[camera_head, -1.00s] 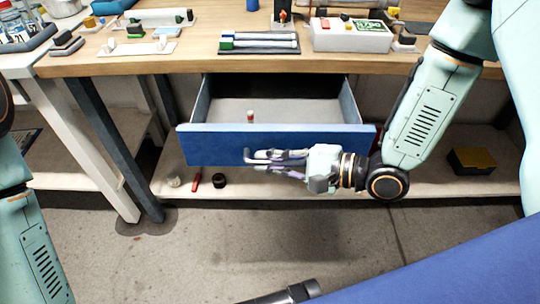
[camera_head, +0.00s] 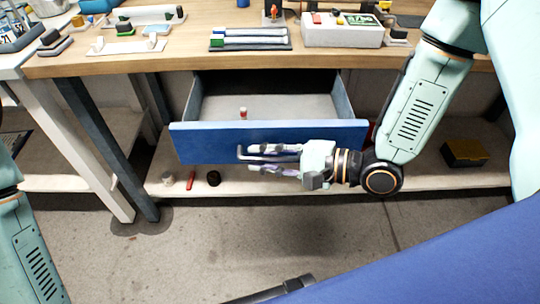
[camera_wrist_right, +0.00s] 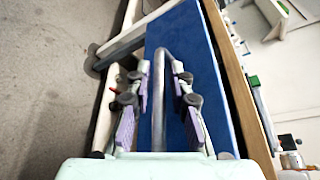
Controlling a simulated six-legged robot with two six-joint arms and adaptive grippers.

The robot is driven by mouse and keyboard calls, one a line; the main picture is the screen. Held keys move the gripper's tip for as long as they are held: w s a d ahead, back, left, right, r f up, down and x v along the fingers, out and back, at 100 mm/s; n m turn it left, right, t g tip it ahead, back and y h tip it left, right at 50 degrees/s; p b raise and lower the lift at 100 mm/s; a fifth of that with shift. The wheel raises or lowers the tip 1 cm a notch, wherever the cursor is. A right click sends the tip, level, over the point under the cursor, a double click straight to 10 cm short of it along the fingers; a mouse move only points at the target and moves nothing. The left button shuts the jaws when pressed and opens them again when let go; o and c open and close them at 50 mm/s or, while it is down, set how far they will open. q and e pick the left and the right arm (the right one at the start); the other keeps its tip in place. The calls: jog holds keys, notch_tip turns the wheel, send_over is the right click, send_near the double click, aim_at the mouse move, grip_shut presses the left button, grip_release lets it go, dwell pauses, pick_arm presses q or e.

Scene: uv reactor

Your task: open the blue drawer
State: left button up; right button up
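The blue drawer (camera_head: 205,147) stands pulled out under the wooden workbench, and its pale inside shows. It also shows in the right wrist view (camera_wrist_right: 210,80). A metal bar handle (camera_wrist_right: 160,105) runs along the drawer front. My right gripper (camera_head: 251,158) is at the drawer front, by the handle. In the right wrist view my right gripper (camera_wrist_right: 161,72) has one finger on each side of the handle, with narrow gaps between the fingers and the bar. My left gripper is not in view; only part of my left arm shows at the left edge.
A small red and white item (camera_head: 243,113) stands in the drawer. The workbench top (camera_head: 180,64) above holds tools and a white box (camera_head: 342,35). A lower shelf (camera_head: 290,180) below the drawer carries several small items and a yellow-topped box (camera_head: 465,152).

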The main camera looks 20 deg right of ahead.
jog(key=shift+v, duration=3.65)
jog(key=shift+r, duration=0.1)
jog(key=shift+d, duration=0.15)
